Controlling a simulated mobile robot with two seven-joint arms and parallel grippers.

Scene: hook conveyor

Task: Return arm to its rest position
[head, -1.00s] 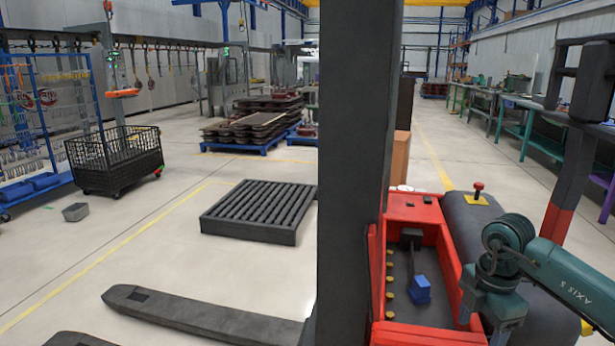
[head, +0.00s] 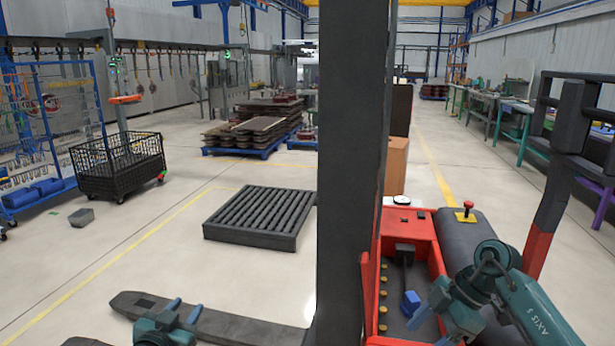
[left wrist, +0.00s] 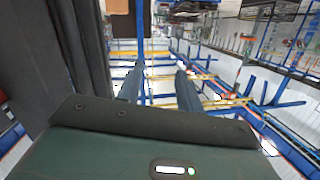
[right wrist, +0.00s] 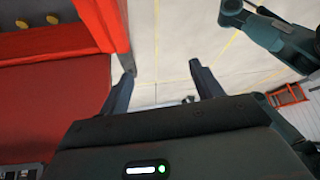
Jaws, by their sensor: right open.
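My left gripper (head: 184,309) shows at the bottom of the head view, over the floor and beside a dark fork. In the left wrist view its two fingers (left wrist: 160,72) stand apart with nothing between them. My right arm (head: 525,305) is bent over the red truck body (head: 430,245) at the lower right of the head view. In the right wrist view the right fingers (right wrist: 163,68) are apart and empty, close to a red panel (right wrist: 100,30). The right fingertips are only partly visible in the head view.
A dark mast (head: 350,170) blocks the middle of the head view. A slatted black pallet (head: 260,218), a black wire cart (head: 118,168) and a grey bin (head: 81,217) stand on the floor.

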